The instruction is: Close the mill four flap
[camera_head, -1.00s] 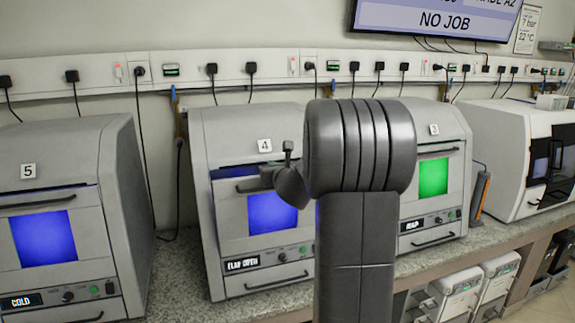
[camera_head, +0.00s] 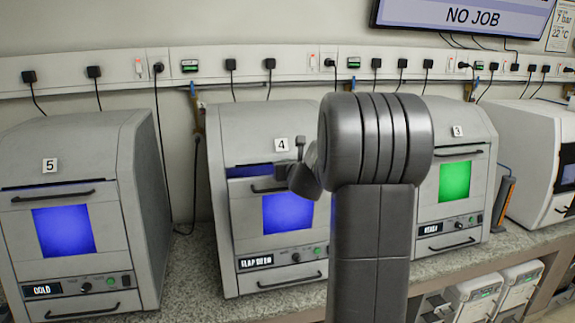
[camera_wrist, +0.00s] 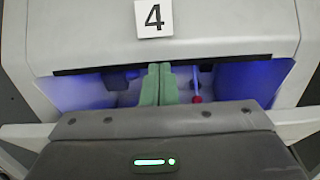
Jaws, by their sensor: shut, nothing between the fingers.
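Mill four is a pale grey cabinet with a "4" plate (camera_head: 282,144) and a blue-lit window. Its flap (camera_head: 240,200) stands partly open, with a dark blue gap (camera_head: 250,170) along its top. The status label below is blurred and seems to read FLAP OPEN. In the wrist view the opening (camera_wrist: 85,92) glows blue under the "4" plate (camera_wrist: 153,17). My gripper (camera_wrist: 159,68) shows there as two green fingers held together, empty, in front of the opening. Its dark body hides most of the flap. In the head view my arm hides the fingers and part of mill four's right side.
Mill five (camera_head: 70,165) stands to the left with a blue window, mill three (camera_head: 465,150) to the right with a green one. Both flaps look nearly or fully shut. A speckled counter (camera_head: 185,270) runs beneath. A small red-tipped part (camera_wrist: 196,98) shows inside the opening.

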